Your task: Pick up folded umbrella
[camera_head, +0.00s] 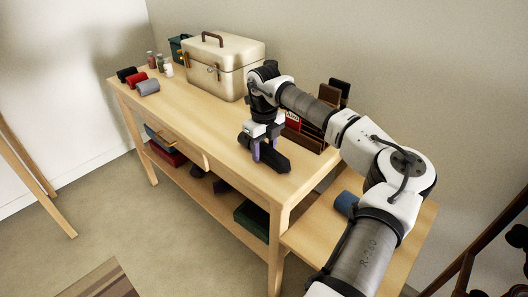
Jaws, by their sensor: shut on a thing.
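The folded umbrella (271,158) is a dark, long, rounded bundle near the front edge of the wooden table, toward its right end. My gripper (265,152) points down over it, with its purple-grey fingers around the umbrella's middle. The gripper is shut on the umbrella. Whether the umbrella still touches the tabletop is hard to tell. The parts between the fingers are hidden by the gripper.
A cream case (224,65) stands at the back of the table (195,112). Rolled bundles, red (136,79) and grey (148,87), and small bottles (160,62) sit at the far left. A wooden rack (310,130) stands behind the gripper. A lower side surface (318,238) holds a blue roll (346,203).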

